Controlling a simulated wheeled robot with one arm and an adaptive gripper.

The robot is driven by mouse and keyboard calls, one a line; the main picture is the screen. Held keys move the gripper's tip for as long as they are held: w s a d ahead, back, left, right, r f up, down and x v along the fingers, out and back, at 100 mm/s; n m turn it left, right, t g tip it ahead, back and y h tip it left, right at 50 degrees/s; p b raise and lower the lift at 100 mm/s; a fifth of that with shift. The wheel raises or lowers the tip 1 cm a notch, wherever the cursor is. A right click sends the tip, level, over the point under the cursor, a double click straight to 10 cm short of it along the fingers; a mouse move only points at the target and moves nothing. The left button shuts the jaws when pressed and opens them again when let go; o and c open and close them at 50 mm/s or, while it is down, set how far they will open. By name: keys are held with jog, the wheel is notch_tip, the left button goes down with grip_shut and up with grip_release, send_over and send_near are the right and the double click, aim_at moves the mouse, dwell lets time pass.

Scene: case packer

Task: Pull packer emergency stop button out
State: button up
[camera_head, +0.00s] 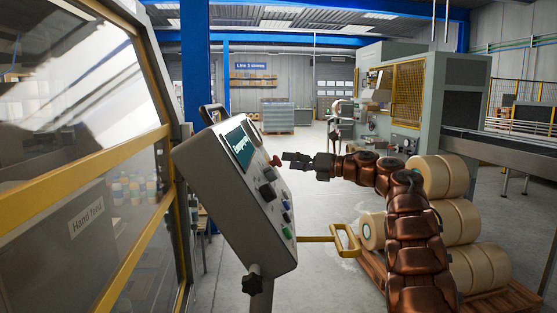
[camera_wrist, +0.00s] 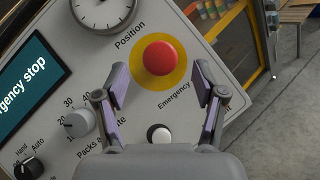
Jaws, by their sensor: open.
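The emergency stop button is a red mushroom head (camera_wrist: 160,57) on a yellow disc, on the sloped grey control panel (camera_wrist: 215,35). In the head view the red button (camera_head: 276,161) stands out from the panel's right face. My gripper (camera_wrist: 168,88) is open, its two fingers to the left and right of the button's lower side in the wrist view, with nothing between them. In the head view my gripper (camera_head: 288,160) reaches in from the right, close to the button. Contact cannot be told. The panel's screen (camera_wrist: 32,80) reads "...gency stop".
Beside the button are a round gauge (camera_wrist: 103,8), a grey dial (camera_wrist: 78,123), a black Hand/Auto knob (camera_wrist: 27,168) and a white button (camera_wrist: 159,134). Large rolls (camera_head: 470,220) stand on a pallet at right.

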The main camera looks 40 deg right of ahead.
aim_at(279, 160)
jog(key=shift+p+x, duration=0.65)
jog(key=shift+x, duration=1.7)
jog(key=shift+c, duration=0.4)
jog(key=c, duration=1.2)
jog(key=shift+c, duration=0.2)
jog(key=shift+d+r, duration=0.1)
jog(key=shift+s+d+r, duration=0.2)
jog(key=shift+s+d, duration=0.05)
jog(key=shift+d, duration=0.1)
